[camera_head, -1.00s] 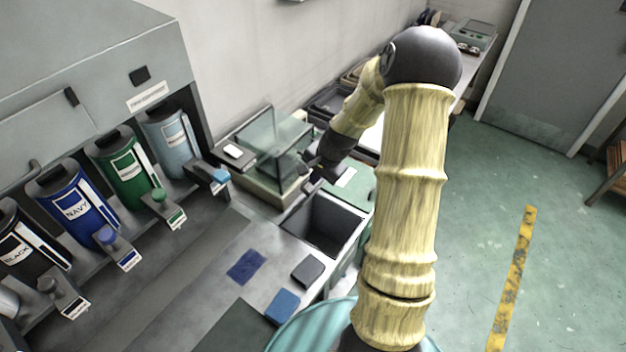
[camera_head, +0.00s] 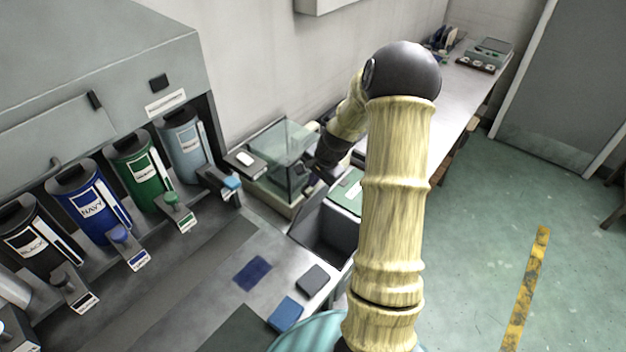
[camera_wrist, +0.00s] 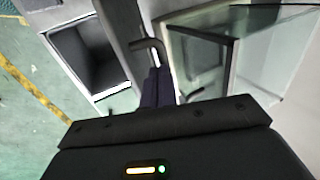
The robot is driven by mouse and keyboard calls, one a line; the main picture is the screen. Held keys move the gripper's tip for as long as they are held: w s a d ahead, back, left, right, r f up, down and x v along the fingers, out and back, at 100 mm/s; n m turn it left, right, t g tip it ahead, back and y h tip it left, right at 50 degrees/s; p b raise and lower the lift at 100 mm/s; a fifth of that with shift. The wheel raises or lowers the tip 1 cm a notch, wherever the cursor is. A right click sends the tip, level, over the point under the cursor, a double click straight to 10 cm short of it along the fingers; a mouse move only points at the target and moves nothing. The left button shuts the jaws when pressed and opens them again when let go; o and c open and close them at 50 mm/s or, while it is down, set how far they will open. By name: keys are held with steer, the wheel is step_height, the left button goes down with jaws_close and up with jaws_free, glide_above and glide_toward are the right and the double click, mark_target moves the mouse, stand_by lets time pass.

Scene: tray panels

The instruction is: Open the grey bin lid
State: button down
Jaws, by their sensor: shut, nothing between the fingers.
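The grey bin (camera_head: 328,232) is set in the counter and its dark inside shows in the head view. A grey panel (camera_head: 306,212), which looks like its lid, stands raised along the bin's left side. In the wrist view the open bin (camera_wrist: 88,58) is at upper left, with the grey panel (camera_wrist: 127,35) beside it. A bent handle (camera_wrist: 148,44) shows by the panel. My gripper (camera_wrist: 157,72) is shut and empty, its dark fingers close to the handle; I cannot tell whether they touch. In the head view my forearm partly hides the gripper.
A glass-walled box (camera_head: 283,152) stands behind the bin, close to my gripper. Black, navy (camera_head: 90,203), green and pale blue dispensers line the left. Dark and blue pads (camera_head: 286,313) lie on the counter in front. Green floor is open at right.

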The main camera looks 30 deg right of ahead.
steer(key=shift+r, duration=0.1)
steer(key=w+a+p+v, duration=0.1)
steer(key=p+v, duration=0.5)
steer(key=v, duration=0.3)
steer(key=shift+w+r+p, duration=0.2)
steer(key=shift+r+p, duration=0.15)
steer(key=shift+r, duration=0.3)
steer(key=shift+w+d, duration=0.1)
steer(key=s+a+n+g+h+b, duration=0.1)
steer(key=s+a+n+b, duration=0.6)
steer(key=s+a+n, duration=0.6)
steer(key=s+a, duration=0.3)
steer(key=s, duration=0.3)
steer(key=shift+a+f+h+b, duration=0.2)
steer(key=shift+a+h+b, duration=0.1)
steer(key=shift+a+h, duration=0.1)
steer(key=shift+s, duration=0.15)
